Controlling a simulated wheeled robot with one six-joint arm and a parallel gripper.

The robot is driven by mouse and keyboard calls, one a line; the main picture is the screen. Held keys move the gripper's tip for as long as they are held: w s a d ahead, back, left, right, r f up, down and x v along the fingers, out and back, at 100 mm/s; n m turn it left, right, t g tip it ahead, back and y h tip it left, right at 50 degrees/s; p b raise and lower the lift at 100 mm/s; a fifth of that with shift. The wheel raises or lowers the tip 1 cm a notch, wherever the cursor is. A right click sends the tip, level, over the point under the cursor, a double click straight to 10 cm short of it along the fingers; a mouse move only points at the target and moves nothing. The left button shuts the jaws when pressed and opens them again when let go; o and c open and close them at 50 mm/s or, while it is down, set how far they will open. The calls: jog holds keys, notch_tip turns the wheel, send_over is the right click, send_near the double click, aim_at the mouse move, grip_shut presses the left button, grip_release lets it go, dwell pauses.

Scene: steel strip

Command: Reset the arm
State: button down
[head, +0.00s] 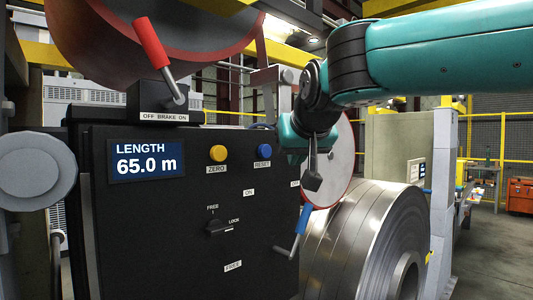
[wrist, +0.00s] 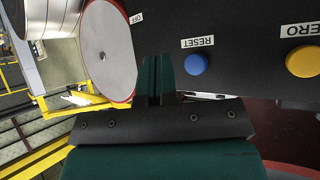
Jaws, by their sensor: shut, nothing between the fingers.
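My teal arm (head: 435,58) reaches in from the upper right in the head view. My gripper (head: 312,182) hangs at the right side of the black control panel (head: 130,225), pointing down. In the wrist view my gripper (wrist: 157,78) is shut, its fingers together with nothing between them. It is apart from the blue RESET button (head: 264,151), which lies to its left in the head view. The button also shows in the wrist view (wrist: 195,64), upside down and right of the fingers. My arm hides part of the panel's right edge.
The panel carries a yellow ZERO button (head: 217,153), a display (head: 146,163) reading 65.0 m, and a FREE/LOCK knob (head: 217,226). A red brake lever (head: 151,43) tilts left on top. A blue-handled crank (head: 303,219) and steel coil (head: 365,235) are below my gripper.

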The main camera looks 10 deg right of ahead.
dwell(0.3)
jog(key=s+a+f+n+g+y, duration=0.1)
jog(key=s+f+g, duration=0.4)
jog(key=s+f, duration=0.7)
jog(key=s+a+f+n+g+y, duration=0.2)
jog(key=s+f+n+g, duration=0.3)
jog(key=s+f, duration=0.7)
jog(key=s+n+y, duration=0.1)
jog(key=s, duration=0.4)
jog(key=shift+a+g+y, duration=0.3)
jog(key=shift+g, duration=0.1)
